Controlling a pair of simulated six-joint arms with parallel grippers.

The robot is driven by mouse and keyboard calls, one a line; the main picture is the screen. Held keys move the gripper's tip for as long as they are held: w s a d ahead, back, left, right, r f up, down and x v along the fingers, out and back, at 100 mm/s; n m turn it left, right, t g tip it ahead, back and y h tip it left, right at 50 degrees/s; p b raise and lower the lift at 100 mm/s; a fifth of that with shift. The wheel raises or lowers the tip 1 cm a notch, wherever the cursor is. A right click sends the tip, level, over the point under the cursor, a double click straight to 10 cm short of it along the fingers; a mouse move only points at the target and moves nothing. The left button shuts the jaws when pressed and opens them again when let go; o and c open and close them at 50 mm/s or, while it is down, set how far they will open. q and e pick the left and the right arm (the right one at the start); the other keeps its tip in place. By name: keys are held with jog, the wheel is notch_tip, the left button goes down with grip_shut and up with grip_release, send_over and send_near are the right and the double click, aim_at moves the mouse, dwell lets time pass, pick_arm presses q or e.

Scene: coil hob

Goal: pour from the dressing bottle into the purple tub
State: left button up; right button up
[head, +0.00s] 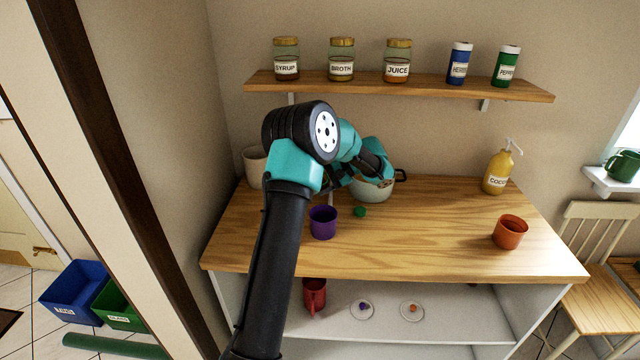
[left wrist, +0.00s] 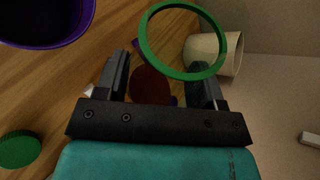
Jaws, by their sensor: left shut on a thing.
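My left gripper (left wrist: 160,78) is shut on what appears to be the dressing bottle, a clear vessel with a green rim (left wrist: 181,74). Dark reddish-brown stuff shows between the fingers. The bottle's mouth is open; its exact tilt is hard to tell. In the head view my arm hides most of the bottle and of the left gripper (head: 338,182). The purple tub (head: 323,223) stands upright on the counter, just in front of the gripper. It also shows at the upper left of the left wrist view (left wrist: 45,42). My right gripper is not in view.
A green cap (head: 360,211) lies right of the tub. A pale pot (head: 372,191) stands behind it, and a cream cup (head: 254,167) at the back left. A yellow pump bottle (head: 497,172) and an orange cup (head: 509,232) are at the right. The counter's middle is clear.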

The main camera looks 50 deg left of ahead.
pick_arm(q)
jog(key=r+n+t+y, duration=0.1)
jog(key=n+t+y, duration=0.1)
jog(key=n+y, duration=0.1)
jog(key=shift+s+d+r, duration=0.15)
jog(key=shift+d+r, duration=0.05)
jog(key=shift+r, duration=0.15)
jog(key=shift+r+n+y, duration=0.3)
jog(key=shift+r+n, duration=0.05)
jog(key=shift+n, duration=0.05)
jog(key=shift+r+n+y, duration=0.4)
jog(key=shift+r+n, duration=0.1)
jog(key=shift+d+r+t, duration=0.1)
jog(key=shift+t, duration=0.2)
jog(key=shift+s+r+n+y, duration=0.1)
jog(key=shift+r+n+y, duration=0.3)
jog(key=shift+r+y, duration=0.1)
jog(key=shift+d+r, duration=0.1)
jog(key=shift+d, duration=0.05)
jog(key=shift+s+d+r+n+y, duration=0.15)
jog(key=shift+r+n+y, duration=0.45)
jog(key=shift+n, duration=0.1)
jog(key=shift+f, duration=0.15)
dwell(1.4)
